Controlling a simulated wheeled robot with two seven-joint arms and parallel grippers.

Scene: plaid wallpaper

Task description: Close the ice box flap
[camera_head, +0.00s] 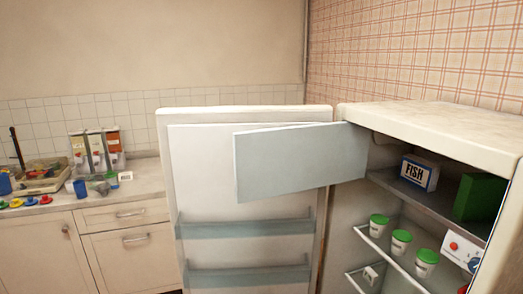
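The ice box flap (290,160) is a flat pale grey-blue panel in the upper part of the refrigerator. It stands swung open to the left, in front of the open fridge door. Its right edge meets the left side of the ice box opening. Inside the ice box, a white and blue box marked FISH (419,173) and a green box (478,198) sit on a grey shelf (412,192). Neither of my grippers shows in the head view.
The fridge door (198,160) stands wide open on the left, with shelf racks on its inside. Several green-lidded cups (401,242) stand on a wire shelf below the ice box. A kitchen counter (145,182) with drawers and small items is at the far left.

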